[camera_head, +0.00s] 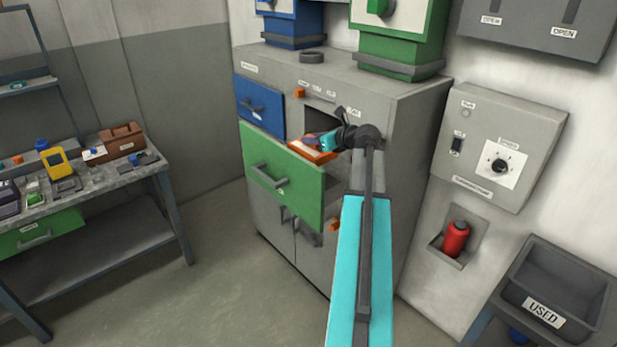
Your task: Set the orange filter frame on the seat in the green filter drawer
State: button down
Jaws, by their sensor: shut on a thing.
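The green filter drawer (284,181) is pulled out of the grey cabinet. The orange filter frame (316,155) shows just above the drawer's back part, in front of the dark cabinet opening. My gripper (322,145) is at the frame and shut on it. The picture is too small to tell whether the frame touches the drawer. The seat inside the drawer is hidden by the drawer front and the frame.
A closed blue drawer (260,106) sits left of the opening. A control box (500,145) and a red bottle (455,238) are at right. A cluttered workbench (72,202) stands at left; floor between is clear.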

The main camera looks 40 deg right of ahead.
jog(key=shift+f, duration=0.1)
dwell(0.3)
jog(key=shift+f+p, duration=0.8)
jog(key=shift+f, duration=2.15)
jog(key=shift+f, duration=0.1)
jog(key=shift+f+p, duration=0.5)
jog(key=shift+f, duration=1.3)
jog(key=shift+f, duration=0.15)
jog(key=c, duration=1.5)
grip_release()
jog(key=shift+c, duration=0.2)
jog(key=b+v, duration=0.3)
jog(key=v, duration=0.9)
